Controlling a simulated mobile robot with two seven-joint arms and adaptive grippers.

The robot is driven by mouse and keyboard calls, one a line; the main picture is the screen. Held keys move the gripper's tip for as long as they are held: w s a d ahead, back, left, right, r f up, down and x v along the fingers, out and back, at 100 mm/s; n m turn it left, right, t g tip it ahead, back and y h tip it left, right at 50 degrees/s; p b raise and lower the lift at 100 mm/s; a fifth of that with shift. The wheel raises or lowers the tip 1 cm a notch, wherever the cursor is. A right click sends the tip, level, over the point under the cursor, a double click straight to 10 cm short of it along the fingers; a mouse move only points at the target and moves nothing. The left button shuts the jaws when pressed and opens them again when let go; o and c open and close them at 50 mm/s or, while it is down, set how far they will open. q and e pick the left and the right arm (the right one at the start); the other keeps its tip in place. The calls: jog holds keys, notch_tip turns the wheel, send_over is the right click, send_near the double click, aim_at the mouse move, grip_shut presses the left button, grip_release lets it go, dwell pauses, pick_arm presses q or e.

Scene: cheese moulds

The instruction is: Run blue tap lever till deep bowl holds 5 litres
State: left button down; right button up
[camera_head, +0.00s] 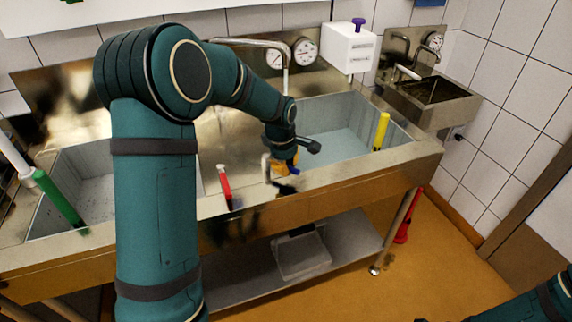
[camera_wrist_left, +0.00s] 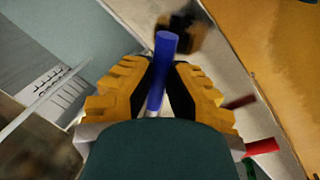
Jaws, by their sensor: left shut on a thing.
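My left gripper (camera_head: 287,172) is at the sink's front rim, between the two bowls. In the left wrist view its yellow-padded fingers (camera_wrist_left: 160,90) are shut around the blue tap lever (camera_wrist_left: 164,68), whose upper end sticks out between them. Only a small bit of blue shows in the head view. The right bowl (camera_head: 340,130) has a pale blue-grey floor; I cannot tell how much water it holds. A printed scale (camera_wrist_left: 52,88) shows at the left of the wrist view, too blurred to read. The spout (camera_head: 285,75) reaches over the right bowl, partly behind my arm.
A red lever (camera_head: 224,184), a yellow lever (camera_head: 381,131) and a green lever (camera_head: 58,198) stand along the sink. Gauges (camera_head: 304,52) and a white box (camera_head: 348,48) are at the back. A small basin (camera_head: 435,98) hangs at right. A tub (camera_head: 302,255) sits on the lower shelf.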

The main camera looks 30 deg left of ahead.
pick_arm(q)
jog(key=shift+s+f, duration=0.15)
jog(key=shift+f, duration=0.05)
jog(key=c, duration=0.9)
grip_release()
jog(key=shift+r, duration=0.15)
notch_tip(320, 180, up, 12)
jog(key=s, duration=0.2)
jog(key=shift+f, duration=0.2)
